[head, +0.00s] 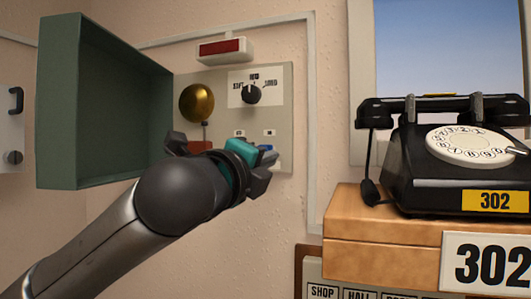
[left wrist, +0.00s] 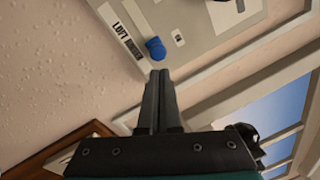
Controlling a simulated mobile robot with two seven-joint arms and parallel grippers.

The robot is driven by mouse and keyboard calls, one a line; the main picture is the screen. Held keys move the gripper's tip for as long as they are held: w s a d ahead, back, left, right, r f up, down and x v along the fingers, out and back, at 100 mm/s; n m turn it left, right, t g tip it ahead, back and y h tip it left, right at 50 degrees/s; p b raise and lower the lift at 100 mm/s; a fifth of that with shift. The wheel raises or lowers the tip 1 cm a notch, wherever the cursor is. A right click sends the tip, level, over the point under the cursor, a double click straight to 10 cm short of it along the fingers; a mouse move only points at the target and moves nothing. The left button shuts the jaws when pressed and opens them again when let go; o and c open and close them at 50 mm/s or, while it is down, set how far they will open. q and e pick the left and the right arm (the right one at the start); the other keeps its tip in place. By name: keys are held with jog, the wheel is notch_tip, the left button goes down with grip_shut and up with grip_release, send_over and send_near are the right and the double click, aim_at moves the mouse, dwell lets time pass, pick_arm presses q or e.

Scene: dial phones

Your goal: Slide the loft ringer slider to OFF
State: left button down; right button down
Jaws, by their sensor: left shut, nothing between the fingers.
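The loft ringer slider's blue knob (left wrist: 156,48) is in the left wrist view, beside the small ON label (left wrist: 178,38) and next to the LOFT RINGER label strip (left wrist: 121,36). A bit of blue, likely the knob (head: 265,148), shows under the ON label in the head view. My left gripper (head: 245,163) is at the lower part of the wall panel (head: 280,105) and hides most of the slider there. In the left wrist view its fingers (left wrist: 159,73) are shut and empty, with the tips close beside the knob; I cannot tell whether they touch. My right gripper is not in view.
An open green cover (head: 105,105) stands out left of the panel. A brass bell (head: 197,102), a rotary knob (head: 252,94) and a red-windowed box (head: 224,49) are above the hand. A black phone (head: 455,155) sits on a wooden stand (head: 370,222) at right.

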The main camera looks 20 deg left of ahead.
pick_arm(q)
jog(key=shift+w, duration=0.1)
jog(key=shift+a, duration=0.15)
jog(key=a+p, duration=0.1)
jog(key=a, duration=0.4)
jog(key=shift+a+r, duration=0.1)
jog(key=shift+a, duration=0.15)
jog(key=shift+w, duration=0.1)
dwell(0.3)
